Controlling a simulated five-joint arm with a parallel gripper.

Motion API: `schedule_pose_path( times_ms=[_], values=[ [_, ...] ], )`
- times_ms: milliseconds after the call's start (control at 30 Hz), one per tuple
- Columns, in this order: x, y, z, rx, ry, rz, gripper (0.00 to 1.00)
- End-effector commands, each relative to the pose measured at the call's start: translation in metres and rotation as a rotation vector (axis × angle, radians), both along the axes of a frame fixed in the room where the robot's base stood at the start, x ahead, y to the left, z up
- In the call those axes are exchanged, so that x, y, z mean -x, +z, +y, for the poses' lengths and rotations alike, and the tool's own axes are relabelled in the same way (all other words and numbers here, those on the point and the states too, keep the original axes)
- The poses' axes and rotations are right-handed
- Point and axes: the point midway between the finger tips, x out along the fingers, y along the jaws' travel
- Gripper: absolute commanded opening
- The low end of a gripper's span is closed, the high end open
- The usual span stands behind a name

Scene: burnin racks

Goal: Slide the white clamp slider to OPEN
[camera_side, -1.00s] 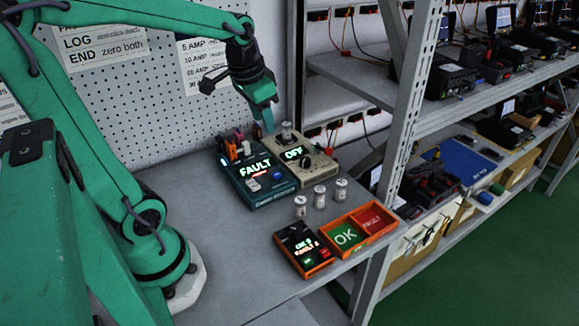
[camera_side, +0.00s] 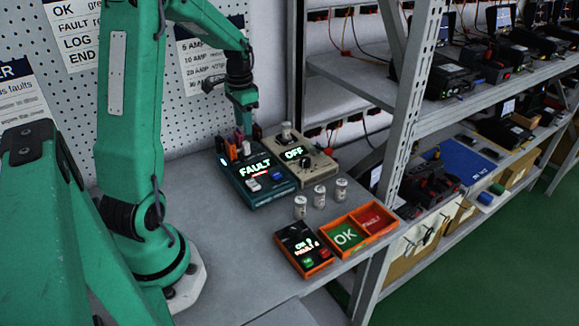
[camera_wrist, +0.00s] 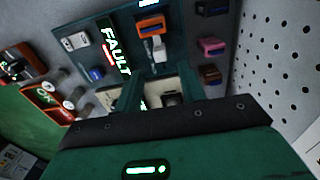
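The teal test box (camera_side: 265,196) has a lit FAULT display and also shows in the wrist view (camera_wrist: 128,22). A small white upright piece (camera_side: 246,148) stands near its back edge by the colored clips. In the wrist view a white piece (camera_wrist: 158,50) sits just below an orange part. A second white piece (camera_side: 253,186) is at the box's front, beside a blue button. I cannot tell for certain which is the clamp slider; no OPEN mark is legible. My gripper (camera_side: 245,133) points down above the box's back edge. In the wrist view its fingers (camera_wrist: 158,85) look apart and empty.
A beige box (camera_side: 325,165) with an OFF display and dark knob stands close right. Several metal cylinders (camera_side: 320,195) stand in front. An orange tray (camera_side: 368,242) and a small black-and-orange box (camera_side: 305,250) are near the bench edge. A pegboard wall (camera_side: 180,110) is behind.

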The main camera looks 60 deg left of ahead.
Motion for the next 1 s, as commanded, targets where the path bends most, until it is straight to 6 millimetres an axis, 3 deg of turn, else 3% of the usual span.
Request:
schedule_pose_path(
  times_ms=[367,1000],
  values=[
    [0.000,-0.009,0.000,0.002,0.000,0.002,0.40],
    [0.000,-0.075,0.000,0.001,0.000,0.001,0.40]
  ],
)
